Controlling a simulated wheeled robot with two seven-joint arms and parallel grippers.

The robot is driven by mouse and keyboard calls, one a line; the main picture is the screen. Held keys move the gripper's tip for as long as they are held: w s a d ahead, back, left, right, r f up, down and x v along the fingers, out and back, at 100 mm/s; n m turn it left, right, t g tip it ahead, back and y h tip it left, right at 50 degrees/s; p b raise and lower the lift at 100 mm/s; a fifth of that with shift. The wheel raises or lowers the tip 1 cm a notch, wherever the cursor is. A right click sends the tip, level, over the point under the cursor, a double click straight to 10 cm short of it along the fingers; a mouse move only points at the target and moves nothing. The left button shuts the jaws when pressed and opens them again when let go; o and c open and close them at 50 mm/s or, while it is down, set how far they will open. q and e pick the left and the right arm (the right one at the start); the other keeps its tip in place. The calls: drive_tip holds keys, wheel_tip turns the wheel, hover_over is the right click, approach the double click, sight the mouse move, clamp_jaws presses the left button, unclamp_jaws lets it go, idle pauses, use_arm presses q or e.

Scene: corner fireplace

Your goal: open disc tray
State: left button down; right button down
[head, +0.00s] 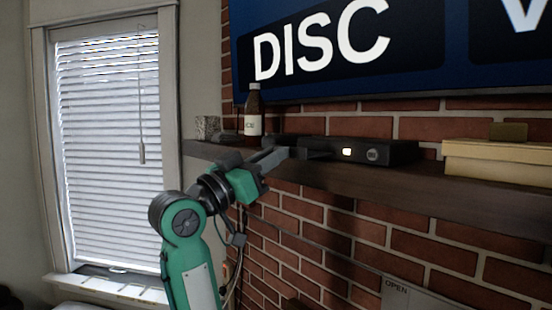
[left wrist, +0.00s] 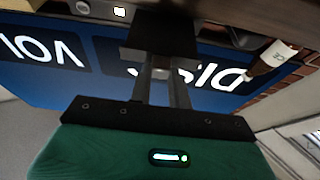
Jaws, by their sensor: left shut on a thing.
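A black disc player (head: 385,153) with a lit button and a round knob sits on the dark wooden shelf. Its disc tray (head: 316,153) is a dark block that sticks out from the front, left of the lit button. My left gripper (head: 287,150) reaches in from the left and is shut on the tray's outer end. In the left wrist view the two fingers (left wrist: 162,70) run up to the dark tray (left wrist: 158,36), and the player's lit button (left wrist: 119,11) shows at the top. The fingertips' exact contact is partly hidden. My right gripper is not in view.
A brown bottle (head: 254,112) with a white label stands on the shelf behind my gripper. A small grey box (head: 207,127) is farther left, and a tan box (head: 497,162) is at the right. A large screen (head: 400,45) hangs above. The space below the shelf edge (head: 430,199) is mostly clear.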

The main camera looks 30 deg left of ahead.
use_arm(q)
drive_tip(key=c, duration=1.6)
unclamp_jaws()
drive_tip(key=shift+o, duration=1.4)
drive_tip(key=shift+w, duration=0.1)
drive_tip(key=b+v, duration=0.5)
drive_tip(key=v, duration=0.9)
drive_tip(key=shift+b, duration=0.3)
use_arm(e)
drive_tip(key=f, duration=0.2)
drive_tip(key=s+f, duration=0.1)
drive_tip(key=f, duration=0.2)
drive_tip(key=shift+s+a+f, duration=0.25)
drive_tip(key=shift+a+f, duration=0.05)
